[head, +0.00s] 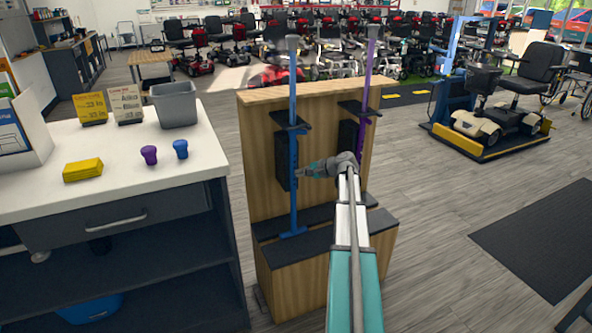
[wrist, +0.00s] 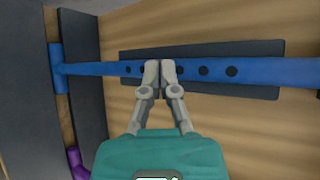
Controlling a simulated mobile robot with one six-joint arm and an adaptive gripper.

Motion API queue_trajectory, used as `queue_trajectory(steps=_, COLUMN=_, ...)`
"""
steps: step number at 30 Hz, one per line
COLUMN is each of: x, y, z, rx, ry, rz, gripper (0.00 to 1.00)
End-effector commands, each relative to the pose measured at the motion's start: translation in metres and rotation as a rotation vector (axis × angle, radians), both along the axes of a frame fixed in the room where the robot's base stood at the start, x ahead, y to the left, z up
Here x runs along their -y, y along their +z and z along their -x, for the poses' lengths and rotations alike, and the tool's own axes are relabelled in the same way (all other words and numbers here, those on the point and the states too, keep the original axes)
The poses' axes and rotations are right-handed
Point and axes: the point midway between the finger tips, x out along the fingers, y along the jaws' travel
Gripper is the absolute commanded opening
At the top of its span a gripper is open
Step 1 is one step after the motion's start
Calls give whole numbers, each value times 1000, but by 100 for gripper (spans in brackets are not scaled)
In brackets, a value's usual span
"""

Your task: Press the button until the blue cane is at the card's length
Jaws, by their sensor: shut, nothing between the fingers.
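The blue cane (head: 293,90) stands upright at the left of a wooden stand, with a crosspiece at its lower end. In the wrist view, its shaft (wrist: 270,72) runs sideways and shows several dark holes (wrist: 204,70) in a row. My gripper (head: 301,173) reaches in from the right at about mid-shaft. In the wrist view, the gripper (wrist: 159,66) is shut, with its fingertips over the shaft and hiding part of the row. I cannot tell whether they touch it or where the button is. A yellow card (head: 90,108) and a beige card (head: 126,104) stand on the counter, their print too small to read.
A purple cane (head: 367,80) stands at the right of the wooden stand (head: 262,200), behind my arm. The white counter (head: 120,205) at left holds a grey bin (head: 174,104), a yellow block (head: 83,169), and purple and blue pieces.

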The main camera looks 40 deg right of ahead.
Motion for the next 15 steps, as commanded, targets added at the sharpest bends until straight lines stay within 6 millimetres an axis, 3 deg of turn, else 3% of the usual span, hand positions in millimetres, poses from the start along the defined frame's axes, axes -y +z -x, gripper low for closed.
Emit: queue_trajectory(steps=15, x=-7, y=0, z=27, rx=-1, ry=-1, rz=0, gripper=0)
